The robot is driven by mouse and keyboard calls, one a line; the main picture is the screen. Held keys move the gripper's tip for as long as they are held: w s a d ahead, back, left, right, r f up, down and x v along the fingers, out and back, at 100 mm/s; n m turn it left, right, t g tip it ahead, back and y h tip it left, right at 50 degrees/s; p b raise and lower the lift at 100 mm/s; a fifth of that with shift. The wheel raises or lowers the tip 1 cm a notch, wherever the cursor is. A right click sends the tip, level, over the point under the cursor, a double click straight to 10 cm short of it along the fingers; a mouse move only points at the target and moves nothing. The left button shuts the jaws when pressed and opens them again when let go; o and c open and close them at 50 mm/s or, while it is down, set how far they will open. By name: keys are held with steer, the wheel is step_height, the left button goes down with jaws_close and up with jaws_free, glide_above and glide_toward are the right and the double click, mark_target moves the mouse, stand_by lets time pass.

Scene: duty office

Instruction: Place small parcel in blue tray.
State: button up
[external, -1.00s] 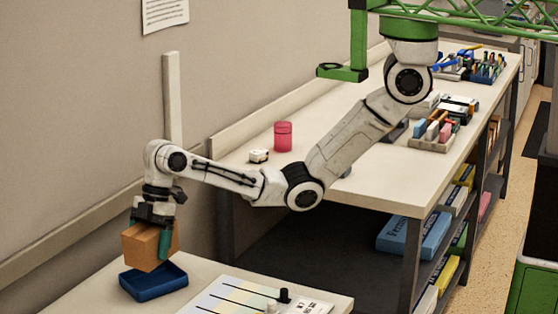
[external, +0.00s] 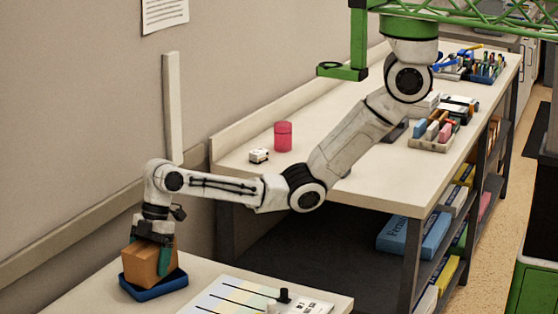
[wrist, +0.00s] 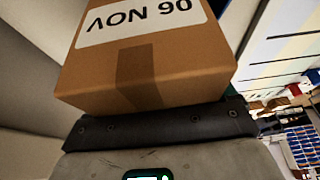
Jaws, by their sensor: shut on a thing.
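The small parcel (external: 145,265) is a brown cardboard box. The blue tray (external: 172,285) lies on the near table. The parcel is low over the tray or inside it and hides most of its floor; I cannot tell whether it touches the bottom.
A board with coloured stripes (external: 235,298) lies right of the tray, with small knobs near it. The wall is close behind the tray. On the long bench stand a pink container (external: 283,136), a small white block (external: 259,156) and a box of coloured items (external: 433,133).

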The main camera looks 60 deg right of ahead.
steer(key=shift+f, duration=0.1)
steer(key=o, duration=1.1)
steer(key=shift+r, duration=0.4)
steer(key=v, duration=1.2)
steer(key=shift+r, duration=0.2)
